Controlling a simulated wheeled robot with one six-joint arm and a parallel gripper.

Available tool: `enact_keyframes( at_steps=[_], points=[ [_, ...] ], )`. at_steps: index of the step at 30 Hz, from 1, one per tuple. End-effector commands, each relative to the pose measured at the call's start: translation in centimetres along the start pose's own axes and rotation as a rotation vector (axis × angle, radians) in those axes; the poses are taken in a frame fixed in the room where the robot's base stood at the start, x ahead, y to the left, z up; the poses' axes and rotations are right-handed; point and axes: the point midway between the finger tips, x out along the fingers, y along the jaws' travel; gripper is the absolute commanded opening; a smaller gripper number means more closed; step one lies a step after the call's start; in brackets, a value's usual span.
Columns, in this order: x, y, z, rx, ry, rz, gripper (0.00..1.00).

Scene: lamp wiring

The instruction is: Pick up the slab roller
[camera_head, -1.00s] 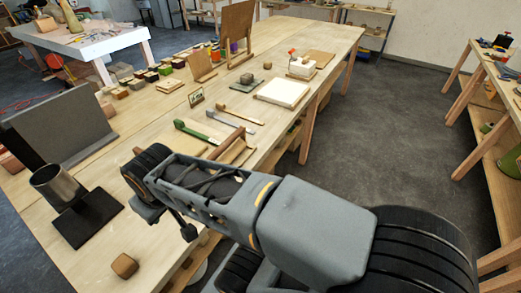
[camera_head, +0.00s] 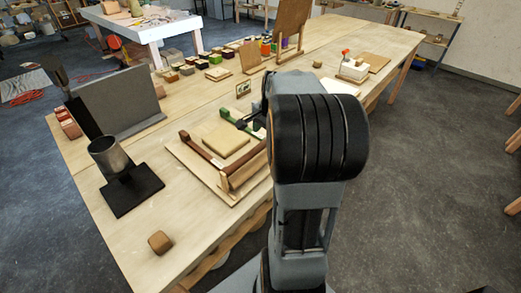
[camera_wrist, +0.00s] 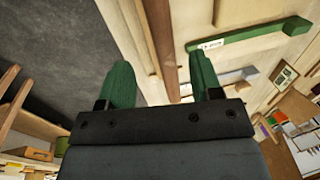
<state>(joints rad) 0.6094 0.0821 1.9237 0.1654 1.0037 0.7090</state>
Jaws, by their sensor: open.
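A pale board (camera_head: 186,156) lies near the front edge of the table. It carries a dark brown rail (camera_head: 203,149) and a flat tan slab (camera_head: 226,139). My gripper is hidden behind my arm in the head view.
A metal cup (camera_head: 107,154) on a black base (camera_head: 132,190) and a small wooden block (camera_head: 160,242) stand to the left. A grey upright panel (camera_head: 121,98) is behind them. A green-handled tool (camera_wrist: 250,34) lies close to the right finger.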

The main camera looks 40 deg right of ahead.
Motion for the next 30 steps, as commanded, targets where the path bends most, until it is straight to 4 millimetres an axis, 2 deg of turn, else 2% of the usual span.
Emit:
enact_keyframes(
  at_steps=[1,6,14,24,30],
  points=[
    [0.9,0.0,0.1,-0.001,-0.003,0.003,0.59],
    [3.2,0.0,0.1,-0.003,-0.002,0.002,0.59],
    [4.6,-0.1,0.2,-0.005,0.000,0.001,0.59],
    [8.7,-0.3,0.4,-0.006,-0.001,0.001,0.59],
    [9.4,-0.3,0.4,-0.006,0.001,-0.001,0.59]
  ],
)
